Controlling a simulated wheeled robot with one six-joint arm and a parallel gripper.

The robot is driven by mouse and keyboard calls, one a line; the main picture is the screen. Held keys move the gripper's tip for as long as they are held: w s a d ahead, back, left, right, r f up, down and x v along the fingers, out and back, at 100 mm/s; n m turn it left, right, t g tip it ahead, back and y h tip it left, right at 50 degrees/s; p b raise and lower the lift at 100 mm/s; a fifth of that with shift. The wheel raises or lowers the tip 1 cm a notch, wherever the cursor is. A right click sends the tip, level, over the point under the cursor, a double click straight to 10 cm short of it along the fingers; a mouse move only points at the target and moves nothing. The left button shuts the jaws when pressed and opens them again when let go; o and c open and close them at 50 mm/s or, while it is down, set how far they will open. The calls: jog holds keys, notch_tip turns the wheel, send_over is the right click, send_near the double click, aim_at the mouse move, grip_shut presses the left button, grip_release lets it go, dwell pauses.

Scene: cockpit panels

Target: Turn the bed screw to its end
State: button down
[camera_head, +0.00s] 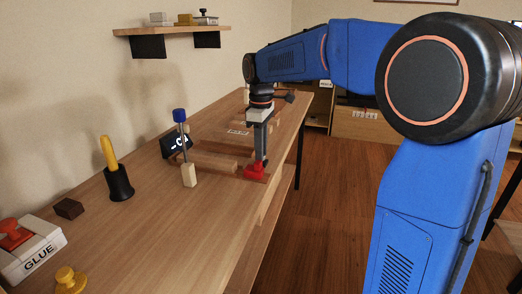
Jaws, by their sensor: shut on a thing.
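My gripper (262,158) points down at the front edge of the wooden bench (225,226). It is shut on a red piece (254,173) at the near right end of a low wooden frame (208,161). The red piece appears to be the bed screw's handle, but its thread and how far it is turned cannot be made out. The fingers partly hide the red piece and the frame behind it.
A blue-topped rod on a pale block (189,176) stands left of the frame, before a dark display (175,145). A yellow-handled tool in a black holder (117,180), a dark block (69,208) and a GLUE box (32,250) stand further left. The near bench top is mostly clear.

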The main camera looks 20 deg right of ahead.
jog(key=c, duration=1.5)
grip_release()
jog(key=shift+c, duration=0.2)
jog(key=shift+r, duration=0.1)
notch_tip(320, 180, up, 17)
jog(key=shift+r, duration=0.1)
